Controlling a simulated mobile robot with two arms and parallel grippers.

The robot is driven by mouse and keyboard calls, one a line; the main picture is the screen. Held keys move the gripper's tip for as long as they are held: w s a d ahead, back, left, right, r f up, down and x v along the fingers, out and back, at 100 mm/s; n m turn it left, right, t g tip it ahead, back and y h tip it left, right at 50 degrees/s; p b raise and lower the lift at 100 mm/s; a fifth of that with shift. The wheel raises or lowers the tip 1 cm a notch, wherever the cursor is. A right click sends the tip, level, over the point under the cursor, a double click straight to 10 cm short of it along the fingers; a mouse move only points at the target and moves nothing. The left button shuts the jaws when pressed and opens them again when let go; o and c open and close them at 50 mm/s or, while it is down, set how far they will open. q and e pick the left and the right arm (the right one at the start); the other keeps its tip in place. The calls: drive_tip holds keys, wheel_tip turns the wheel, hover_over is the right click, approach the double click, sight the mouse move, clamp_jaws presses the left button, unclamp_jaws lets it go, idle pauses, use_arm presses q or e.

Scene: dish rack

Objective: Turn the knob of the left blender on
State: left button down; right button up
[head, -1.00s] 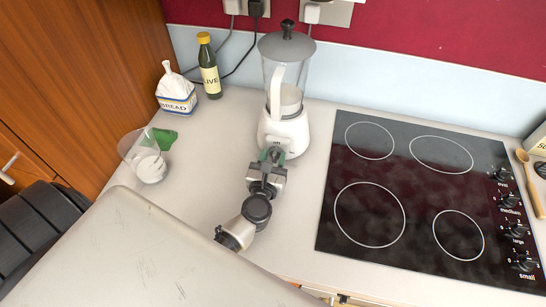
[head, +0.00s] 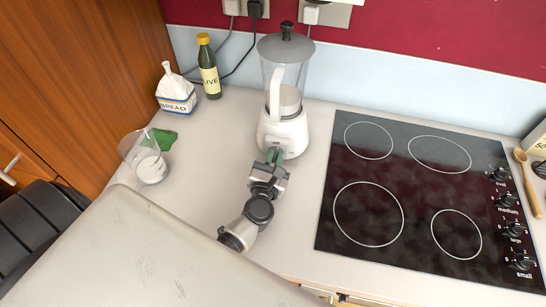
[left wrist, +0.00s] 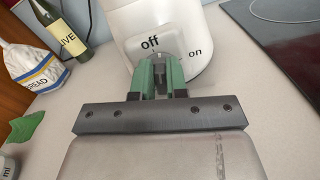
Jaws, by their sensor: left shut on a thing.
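A white blender (head: 283,132) with a clear jug, pale contents and a dark lid stands upright on the counter, left of the hob. Its base also shows in the left wrist view (left wrist: 188,22), with "off" printed above the fingers and "on" to their right. My left gripper (head: 274,156) is at the front of this base. In the left wrist view its green fingers (left wrist: 160,68) are shut on the knob, which is mostly hidden between them; its exact setting is hard to read. My right gripper is not in view.
A black hob (head: 415,195) lies to the right. At the left are a clear measuring cup (head: 148,160), a green cloth (head: 165,136), a bread bag (head: 176,92) and an olive oil bottle (head: 209,68). Bare counter (head: 190,195) lies left of my gripper.

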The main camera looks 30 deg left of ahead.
use_arm(q)
drive_tip(key=m, duration=0.3)
drive_tip(key=shift+w+d+m+p, duration=0.1)
drive_tip(key=shift+d+m+p, duration=0.15)
drive_tip(key=shift+m+p, duration=0.15)
drive_tip(key=m, duration=0.3)
drive_tip(key=shift+d+f+m+p, duration=0.2)
drive_tip(key=shift+m+p, duration=0.1)
drive_tip(key=shift+p, duration=0.1)
drive_tip(key=m, duration=0.2)
drive_tip(key=m+p, duration=0.1)
drive_tip(key=m, duration=0.2)
drive_tip(key=shift+d+f+m, duration=0.1)
drive_tip(key=shift+f+m, duration=0.2)
drive_tip(key=shift+f, duration=0.1)
drive_tip(key=c, duration=1.1)
unclamp_jaws()
drive_tip(key=shift+c, duration=0.2)
